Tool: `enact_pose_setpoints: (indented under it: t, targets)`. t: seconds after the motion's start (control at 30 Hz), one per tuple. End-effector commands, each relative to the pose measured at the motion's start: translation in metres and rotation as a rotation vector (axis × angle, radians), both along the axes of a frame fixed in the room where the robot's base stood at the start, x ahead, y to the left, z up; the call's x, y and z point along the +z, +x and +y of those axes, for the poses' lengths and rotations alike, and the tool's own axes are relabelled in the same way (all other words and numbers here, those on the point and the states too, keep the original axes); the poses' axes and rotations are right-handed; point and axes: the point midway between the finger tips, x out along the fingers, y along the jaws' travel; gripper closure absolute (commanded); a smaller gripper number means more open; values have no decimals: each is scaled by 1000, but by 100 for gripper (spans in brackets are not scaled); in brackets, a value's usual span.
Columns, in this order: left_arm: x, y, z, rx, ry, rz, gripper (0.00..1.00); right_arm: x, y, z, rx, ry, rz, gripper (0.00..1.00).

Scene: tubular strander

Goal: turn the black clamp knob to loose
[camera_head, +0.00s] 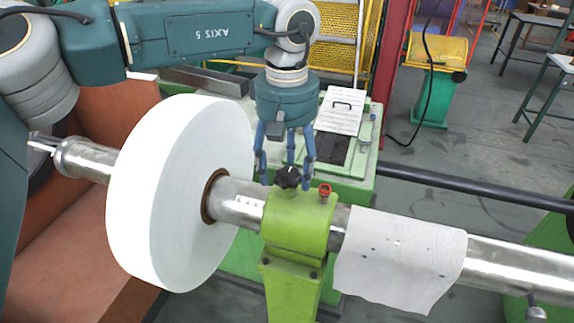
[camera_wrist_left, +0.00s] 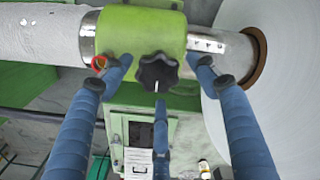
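The black clamp knob (camera_head: 288,179) is a lobed star knob on top of the green clamp (camera_head: 298,222). The clamp sits around a silver shaft (camera_head: 500,262). My left gripper (camera_head: 286,170) points down at the knob, with its blue fingers spread. In the left wrist view the knob (camera_wrist_left: 158,72) lies between the spread fingertips (camera_wrist_left: 160,87), with visible gaps around it; no finger appears closed on it. A small white mark shows on the knob's near side in that view. My right gripper is not in view.
A large white roll (camera_head: 165,195) is on the shaft left of the clamp. A small red ring-shaped part (camera_head: 325,191) sits on the clamp beside the knob. A white sheet (camera_head: 400,258) covers the shaft to the right. A green cabinet (camera_head: 345,150) stands behind.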

Motion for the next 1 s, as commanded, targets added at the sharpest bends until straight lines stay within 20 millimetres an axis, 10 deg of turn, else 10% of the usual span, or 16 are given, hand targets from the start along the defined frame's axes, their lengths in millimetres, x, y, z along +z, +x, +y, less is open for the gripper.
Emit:
enact_pose_setpoints:
  t: [0.2,1.0]
  targets:
    - [0,0,0,0,0,0,84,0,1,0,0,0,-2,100]
    - [1,3,2,113,-1,-6,85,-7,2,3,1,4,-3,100]
